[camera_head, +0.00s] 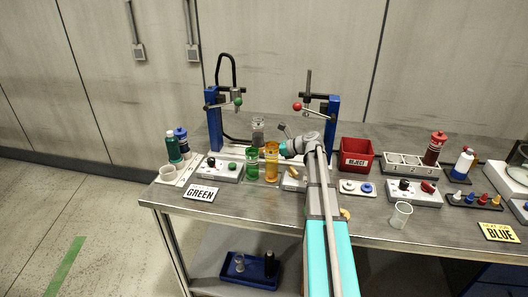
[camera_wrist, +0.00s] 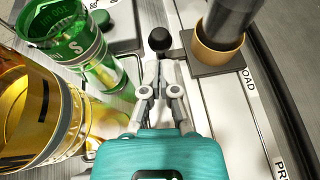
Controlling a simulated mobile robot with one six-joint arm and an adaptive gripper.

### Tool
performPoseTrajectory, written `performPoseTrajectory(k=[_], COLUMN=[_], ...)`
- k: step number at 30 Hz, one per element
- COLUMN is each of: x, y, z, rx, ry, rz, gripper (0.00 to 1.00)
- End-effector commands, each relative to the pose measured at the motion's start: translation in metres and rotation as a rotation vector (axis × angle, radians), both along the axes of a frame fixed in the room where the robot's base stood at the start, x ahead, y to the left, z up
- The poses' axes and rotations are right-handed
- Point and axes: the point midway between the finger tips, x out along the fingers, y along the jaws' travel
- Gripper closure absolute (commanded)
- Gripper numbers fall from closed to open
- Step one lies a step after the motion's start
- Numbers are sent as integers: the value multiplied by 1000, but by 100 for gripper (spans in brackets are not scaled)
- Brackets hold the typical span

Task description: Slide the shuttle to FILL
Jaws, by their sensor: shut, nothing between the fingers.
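In the wrist view, my gripper (camera_wrist: 160,85) is shut and empty, its fingertips just short of or at a black ball knob (camera_wrist: 159,39); contact cannot be told. Beside the knob, to the right, is the shuttle, a dark square plate (camera_wrist: 214,69) with a tan ring (camera_wrist: 219,55). A dark cylinder (camera_wrist: 232,20) stands in or over the ring. The pale track (camera_wrist: 235,115) reads LOAD near the shuttle and PR... further down; no FILL label is readable. In the head view, my gripper (camera_head: 284,148) is behind the amber tumbler, fingertips unclear.
A green tumbler (camera_head: 251,165) and an amber tumbler (camera_head: 271,160) stand close to my gripper, on its left in the wrist view. Two blue posts with levers (camera_head: 214,122) (camera_head: 331,120) rise behind. A red REJECT bin (camera_head: 356,150) is to the right.

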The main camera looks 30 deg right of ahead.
Motion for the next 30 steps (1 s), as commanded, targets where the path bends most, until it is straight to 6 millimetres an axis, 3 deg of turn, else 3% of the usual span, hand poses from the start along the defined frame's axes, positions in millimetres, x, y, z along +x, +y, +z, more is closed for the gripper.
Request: performPoseTrajectory(k=[15,30], x=[-55,-67], y=[-51,-62], z=[36,41], rx=[0,0], ry=[0,0], rz=[2,4], gripper=[100,100])
